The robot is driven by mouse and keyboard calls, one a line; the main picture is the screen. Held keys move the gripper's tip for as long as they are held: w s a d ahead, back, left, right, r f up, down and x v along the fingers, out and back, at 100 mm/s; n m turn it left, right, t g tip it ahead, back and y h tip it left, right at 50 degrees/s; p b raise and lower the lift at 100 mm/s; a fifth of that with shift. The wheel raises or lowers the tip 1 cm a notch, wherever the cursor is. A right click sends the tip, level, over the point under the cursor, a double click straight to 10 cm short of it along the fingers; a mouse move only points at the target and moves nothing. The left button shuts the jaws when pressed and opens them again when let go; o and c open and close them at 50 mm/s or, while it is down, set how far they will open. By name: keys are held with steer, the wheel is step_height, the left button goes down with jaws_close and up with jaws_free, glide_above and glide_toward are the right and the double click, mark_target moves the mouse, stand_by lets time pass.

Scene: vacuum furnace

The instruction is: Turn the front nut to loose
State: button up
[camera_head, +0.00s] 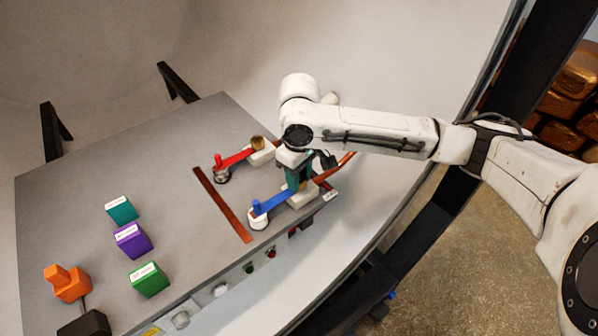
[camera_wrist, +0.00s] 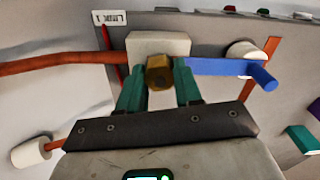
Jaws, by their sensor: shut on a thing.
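The front nut (camera_wrist: 159,72) is a brass hex nut on the face of a white block (camera_wrist: 159,44), seen in the wrist view between my green fingers. My gripper (camera_wrist: 160,84) is shut on it, one finger on each side. In the head view my gripper (camera_head: 298,178) reaches down over the block beside the blue lever (camera_head: 275,203), and my fingers largely hide the nut. The blue lever (camera_wrist: 220,67) runs from the block toward a white round post (camera_wrist: 243,49).
A second brass nut (camera_head: 257,142) sits on another white block with a red lever (camera_head: 237,158). A copper bar (camera_head: 222,205) lies on the grey panel (camera_head: 180,150). Teal (camera_head: 121,210), purple (camera_head: 133,240) and green (camera_head: 149,279) blocks and an orange piece (camera_head: 66,284) stand at left.

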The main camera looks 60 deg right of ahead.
steer(key=n, duration=0.4)
steer(key=shift+n+p, duration=0.3)
steer(key=n, duration=0.3)
steer(key=shift+n, duration=0.3)
steer(key=n, duration=0.4)
steer(key=shift+f+b, duration=0.1)
steer(key=shift+b, duration=0.3)
steer(key=shift+n+b, duration=0.35)
steer(key=shift+n, duration=1.25)
steer(key=o, duration=1)
steer(key=shift+o, duration=0.2)
